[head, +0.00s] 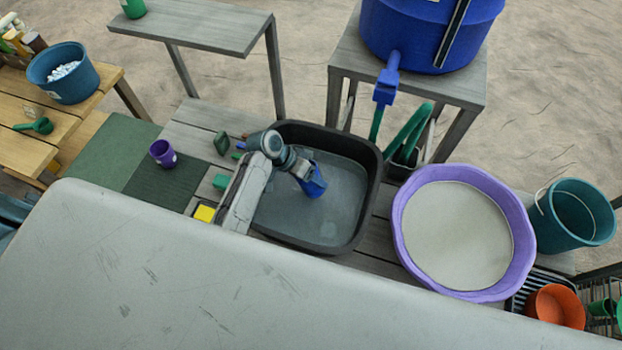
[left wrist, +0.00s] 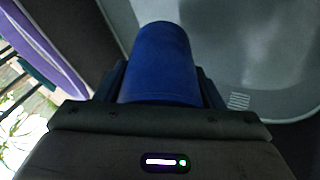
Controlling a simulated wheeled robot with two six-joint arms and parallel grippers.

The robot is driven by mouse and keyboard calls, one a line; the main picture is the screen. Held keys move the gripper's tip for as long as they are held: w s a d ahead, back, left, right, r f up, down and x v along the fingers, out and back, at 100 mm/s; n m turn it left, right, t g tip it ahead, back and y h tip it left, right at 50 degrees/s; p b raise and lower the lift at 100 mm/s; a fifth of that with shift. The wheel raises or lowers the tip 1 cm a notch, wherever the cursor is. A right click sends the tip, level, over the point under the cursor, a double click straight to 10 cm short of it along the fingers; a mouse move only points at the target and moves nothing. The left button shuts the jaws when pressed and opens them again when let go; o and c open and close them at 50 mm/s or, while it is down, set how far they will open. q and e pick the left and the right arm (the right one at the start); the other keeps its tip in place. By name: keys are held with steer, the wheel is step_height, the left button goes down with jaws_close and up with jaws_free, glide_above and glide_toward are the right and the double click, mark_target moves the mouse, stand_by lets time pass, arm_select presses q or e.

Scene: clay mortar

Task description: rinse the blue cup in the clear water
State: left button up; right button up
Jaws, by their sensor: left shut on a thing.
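The blue cup (head: 314,183) is in my left gripper (head: 304,174), over the black tub with clear water (head: 345,205). The cup looks tilted, and I cannot tell whether it touches the water. In the left wrist view the blue cup (left wrist: 162,62) lies between the fingers of my left gripper (left wrist: 162,85), which is shut on it. The tub's grey inside (left wrist: 225,50) shows behind it. My right gripper is not in view.
A purple basin of greyish liquid (head: 458,235) stands to the right of the tub, with a teal bucket (head: 578,215) beyond it. A blue barrel with a tap (head: 425,35) stands behind. A purple cup (head: 163,153) is on the green mat (head: 115,150) at left.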

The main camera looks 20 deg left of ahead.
arm_select(q)
step_height(320, 180, up, 12)
steer(key=shift+f, duration=0.2)
stand_by(0.6)
stand_by(1.0)
